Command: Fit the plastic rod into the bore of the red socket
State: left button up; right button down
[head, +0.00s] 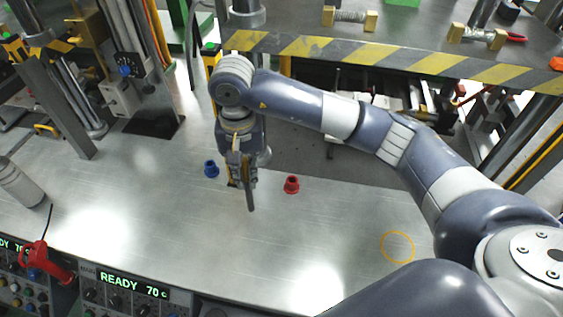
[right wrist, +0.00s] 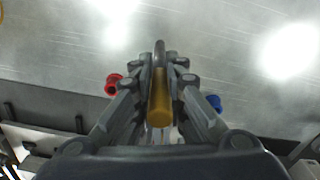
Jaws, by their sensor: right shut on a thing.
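The red socket (head: 291,185) stands on the metal bench, right of my right gripper (head: 241,180) in the head view. It also shows in the right wrist view (right wrist: 114,85), to the left of the fingers. My right gripper is shut on the plastic rod (right wrist: 159,103). The rod looks amber at its near end and grey at its far end. In the head view the rod (head: 250,199) points down toward the bench, slightly tilted, apart from the socket. The fingers hide part of it. Whether its tip touches the bench is unclear. My left gripper is not visible.
A blue socket (head: 211,169) stands just left of my right gripper. An orange ring mark (head: 398,247) lies on the right of the bench. A red handled tool (head: 47,262) is by the control panels at front left. The front middle of the bench is clear.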

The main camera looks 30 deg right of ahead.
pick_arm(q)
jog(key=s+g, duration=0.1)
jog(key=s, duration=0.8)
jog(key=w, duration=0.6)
pick_arm(e)
jog(key=w+d+f, duration=0.2)
jog(key=d, duration=0.5)
jog(key=w+d+f+b, duration=0.1)
jog(key=w+d+f, duration=0.1)
jog(key=d, duration=0.5)
jog(key=shift+w+d+f+b, duration=0.2)
jog(key=shift+w+f+b, duration=0.05)
jog(key=shift+f+b, duration=0.1)
jog(key=c, duration=1.8)
grip_release()
jog(key=shift+o, duration=0.8)
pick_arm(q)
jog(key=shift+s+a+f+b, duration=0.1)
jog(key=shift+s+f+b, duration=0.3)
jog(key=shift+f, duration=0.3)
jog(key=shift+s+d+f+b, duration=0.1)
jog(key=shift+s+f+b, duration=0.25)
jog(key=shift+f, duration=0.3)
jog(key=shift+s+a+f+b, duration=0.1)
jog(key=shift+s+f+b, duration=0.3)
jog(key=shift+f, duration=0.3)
pick_arm(e)
notch_tip(320, 180, up, 12)
jog(key=shift+r, duration=0.2)
